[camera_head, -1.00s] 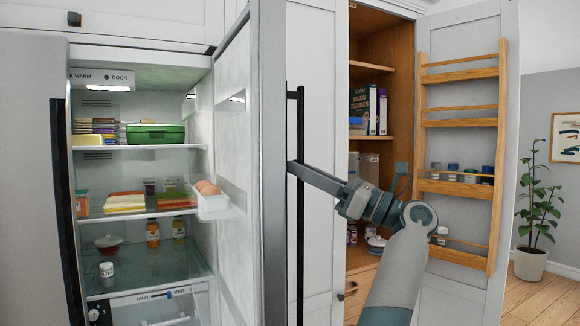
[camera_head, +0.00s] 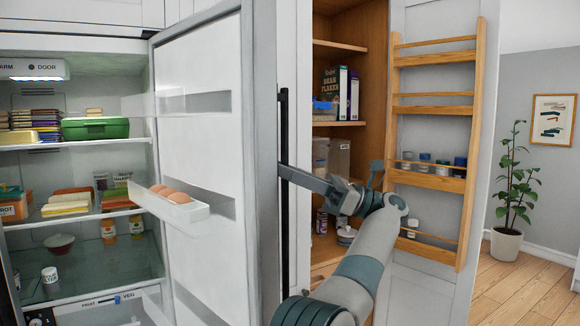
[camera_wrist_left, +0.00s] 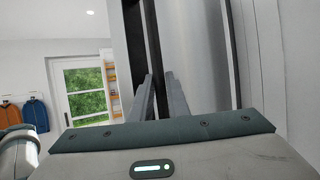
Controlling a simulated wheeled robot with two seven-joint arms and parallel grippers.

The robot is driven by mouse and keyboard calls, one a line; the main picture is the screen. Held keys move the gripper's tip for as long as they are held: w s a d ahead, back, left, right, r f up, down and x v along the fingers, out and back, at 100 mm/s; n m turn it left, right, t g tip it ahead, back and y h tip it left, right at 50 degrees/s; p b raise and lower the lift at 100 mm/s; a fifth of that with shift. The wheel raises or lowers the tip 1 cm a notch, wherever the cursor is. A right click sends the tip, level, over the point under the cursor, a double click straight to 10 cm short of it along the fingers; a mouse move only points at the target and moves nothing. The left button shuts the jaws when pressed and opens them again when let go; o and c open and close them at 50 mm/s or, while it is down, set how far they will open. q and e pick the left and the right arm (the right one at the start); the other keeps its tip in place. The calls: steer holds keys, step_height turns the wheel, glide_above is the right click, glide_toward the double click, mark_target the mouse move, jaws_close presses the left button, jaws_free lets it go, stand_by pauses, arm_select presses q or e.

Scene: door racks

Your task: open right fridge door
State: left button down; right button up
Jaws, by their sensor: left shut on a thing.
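The right fridge door (camera_head: 205,95) stands open, with its inner face and shelf bins toward me. A tray of eggs (camera_head: 172,206) is on its inner side. Its long black vertical handle (camera_head: 284,120) is on the outer side. My left gripper (camera_head: 290,171) is shut on this handle, with its arm curving up from the bottom of the head view. In the left wrist view the dark handle (camera_wrist_left: 153,45) runs between the fingers of the left gripper (camera_wrist_left: 160,85), beside the grey door face (camera_wrist_left: 195,50). My right gripper is not in view.
The lit fridge interior (camera_head: 75,160) holds food on glass shelves. Behind my arm is an open wooden pantry cupboard (camera_head: 340,48), its door with wooden racks (camera_head: 435,110) swung out to the right. A potted plant (camera_head: 507,235) stands on open floor at the right.

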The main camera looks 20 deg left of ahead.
arm_select(q)
steer(key=shift+w+a, duration=0.1)
steer(key=shift+w, duration=0.05)
stand_by(0.3)
steer(key=c, duration=1.9)
jaws_free()
steer(key=shift+o, duration=0.7)
steer(key=shift+a+f, duration=0.1)
steer(key=shift+a, duration=0.1)
steer(key=shift+d, duration=0.15)
